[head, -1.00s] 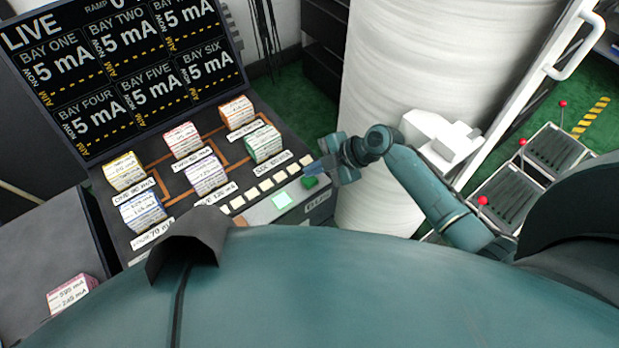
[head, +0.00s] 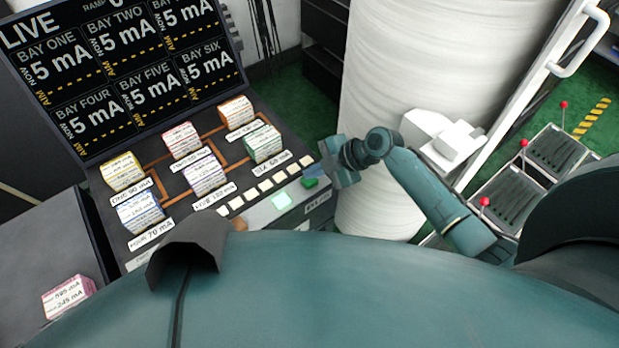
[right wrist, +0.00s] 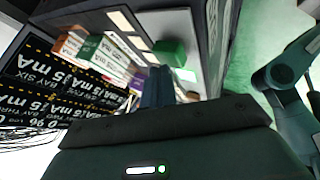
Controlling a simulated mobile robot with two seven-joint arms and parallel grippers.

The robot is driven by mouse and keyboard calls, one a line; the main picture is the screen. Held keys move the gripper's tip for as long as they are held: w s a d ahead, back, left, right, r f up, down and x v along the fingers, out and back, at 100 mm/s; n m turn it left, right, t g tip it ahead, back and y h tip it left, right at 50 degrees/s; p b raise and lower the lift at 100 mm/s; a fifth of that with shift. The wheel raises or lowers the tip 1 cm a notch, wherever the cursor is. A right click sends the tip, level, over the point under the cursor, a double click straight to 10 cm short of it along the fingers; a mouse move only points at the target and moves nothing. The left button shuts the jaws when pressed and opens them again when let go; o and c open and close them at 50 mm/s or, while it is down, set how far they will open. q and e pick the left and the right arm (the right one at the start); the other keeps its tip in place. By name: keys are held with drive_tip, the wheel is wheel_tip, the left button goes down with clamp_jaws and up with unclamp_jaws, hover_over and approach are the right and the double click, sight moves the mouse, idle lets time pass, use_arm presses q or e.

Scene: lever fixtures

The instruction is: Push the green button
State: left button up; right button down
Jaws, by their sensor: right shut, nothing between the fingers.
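The green button (head: 310,183) is a small raised block at the right end of the sloped console's front strip. It also shows in the right wrist view (right wrist: 170,52), just beyond the fingertips. My right gripper (head: 315,171) is shut and empty. Its tips are very close to the button, at its upper right in the head view; I cannot tell whether they touch. In the right wrist view the shut fingers (right wrist: 157,86) point toward the button. My left gripper is not in view.
A lit pale-green square (head: 282,200) sits left of the button, below a row of cream keys (head: 265,184). Several labelled colored blocks stand on the console (head: 180,222). A screen (head: 130,70) rises behind. A white column (head: 400,70) stands right; red-knobbed levers (head: 484,201) are farther right.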

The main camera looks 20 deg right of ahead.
drive_tip(key=shift+f+b, duration=0.3)
drive_tip(key=shift+r, duration=0.1)
idle(0.3)
drive_tip(key=shift+r+p, duration=0.65)
drive_tip(key=shift+r, duration=0.25)
wheel_tip(320, 180, up, 6)
drive_tip(key=p, duration=0.4)
